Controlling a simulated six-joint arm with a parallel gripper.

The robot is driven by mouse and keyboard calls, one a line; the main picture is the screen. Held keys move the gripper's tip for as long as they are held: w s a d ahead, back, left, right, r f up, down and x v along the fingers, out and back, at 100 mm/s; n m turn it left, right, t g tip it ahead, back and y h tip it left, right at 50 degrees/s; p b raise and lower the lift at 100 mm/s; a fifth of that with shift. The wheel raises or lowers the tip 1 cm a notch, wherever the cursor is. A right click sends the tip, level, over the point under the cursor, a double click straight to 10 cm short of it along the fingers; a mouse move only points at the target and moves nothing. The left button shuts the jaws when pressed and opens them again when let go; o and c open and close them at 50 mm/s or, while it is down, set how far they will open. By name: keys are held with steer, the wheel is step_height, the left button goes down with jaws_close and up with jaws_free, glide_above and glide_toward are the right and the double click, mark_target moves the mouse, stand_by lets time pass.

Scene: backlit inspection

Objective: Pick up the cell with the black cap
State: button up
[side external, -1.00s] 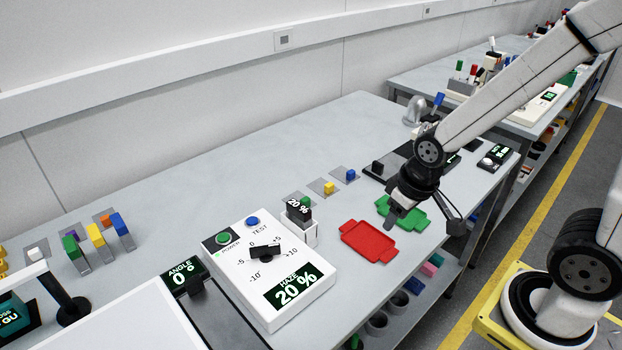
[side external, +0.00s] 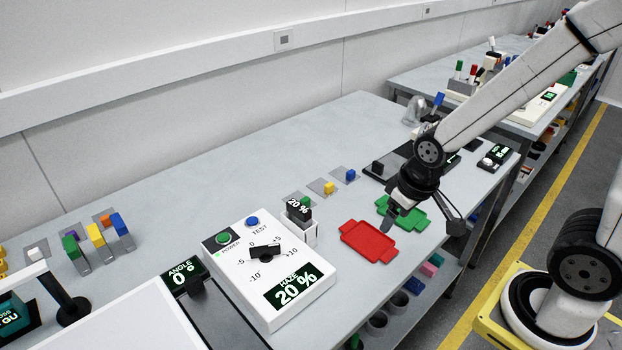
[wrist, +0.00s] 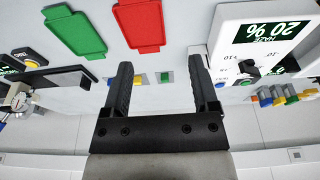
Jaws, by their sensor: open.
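My gripper (side external: 424,216) is open and empty, above the bench beside the green tray (side external: 412,216). In the wrist view, my gripper (wrist: 160,64) has its two black fingers wide apart, with bare bench and small coloured blocks showing between them. Capped cells stand at the left of the bench: a green-capped one (side external: 71,247), a yellow-capped one (side external: 96,235) and a blue-capped one (side external: 120,224). A small black block (side external: 377,167) sits at the back, by a dark plate. I cannot tell whether it is a cell's cap. No cell with a black cap is clearly identifiable.
A red tray (side external: 368,241) lies in front of the green one. A yellow block (side external: 329,188) and a blue block (side external: 350,175) sit on small grey pads.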

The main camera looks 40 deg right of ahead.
steer(key=shift+w, duration=0.1)
steer(key=t, duration=0.9)
glide_toward(308, 213)
steer(key=w+d+f, duration=0.1)
steer(key=w+f, duration=0.2)
steer(key=f, duration=0.1)
steer(key=shift+w+a+r+n+t+y, duration=0.15)
steer(key=shift+n+t+y, duration=0.1)
steer(key=shift+t, duration=0.25)
steer(key=shift+w+a+r+n+t+y, duration=0.15)
steer(key=shift+w+t+y, duration=0.1)
steer(key=shift+t, duration=0.25)
steer(key=shift+f, duration=0.1)
steer(key=shift+x, duration=1.2)
steer(key=shift+x, duration=2.6)
